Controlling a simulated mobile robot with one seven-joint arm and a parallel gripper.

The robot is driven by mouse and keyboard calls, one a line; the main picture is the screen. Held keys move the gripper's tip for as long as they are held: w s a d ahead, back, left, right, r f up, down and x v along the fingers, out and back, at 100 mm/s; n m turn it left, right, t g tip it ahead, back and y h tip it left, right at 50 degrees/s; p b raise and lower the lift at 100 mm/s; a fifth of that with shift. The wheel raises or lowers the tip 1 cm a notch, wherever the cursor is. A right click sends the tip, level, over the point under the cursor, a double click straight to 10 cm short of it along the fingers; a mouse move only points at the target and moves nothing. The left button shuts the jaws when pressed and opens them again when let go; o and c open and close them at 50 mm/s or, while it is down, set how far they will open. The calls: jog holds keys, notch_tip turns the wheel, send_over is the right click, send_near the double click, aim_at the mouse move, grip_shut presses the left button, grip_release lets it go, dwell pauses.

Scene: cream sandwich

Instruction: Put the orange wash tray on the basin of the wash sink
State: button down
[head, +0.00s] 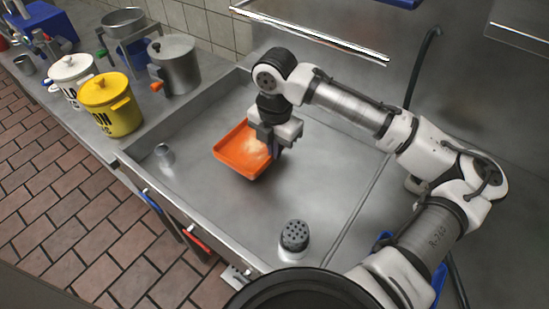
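The orange wash tray (231,152) is a shallow square tray with a pale patch on its inside. It is over the left part of the metal basin (205,204) of the wash sink, tilted in the picture. A dark shadow shows under its lower edge. I cannot tell whether it touches the basin floor. My gripper (273,149) points down at the tray's right edge. Its fingertips are partly hidden by the gripper body and the tray rim, so I cannot see whether they grip the rim.
A perforated metal cup (295,236) and a small metal cylinder (165,155) stand in the basin. A yellow pot (111,105), a white pot (72,76) and a metal pot (174,66) stand beyond its left rim. The basin's middle front is clear.

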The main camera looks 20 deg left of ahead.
jog(key=shift+f, duration=2.4)
jog(key=shift+f, duration=0.1)
jog(key=c, duration=1.6)
grip_release()
jog(key=shift+c, duration=0.2)
notch_tip(320, 180, up, 12)
jog(key=shift+r, duration=0.1)
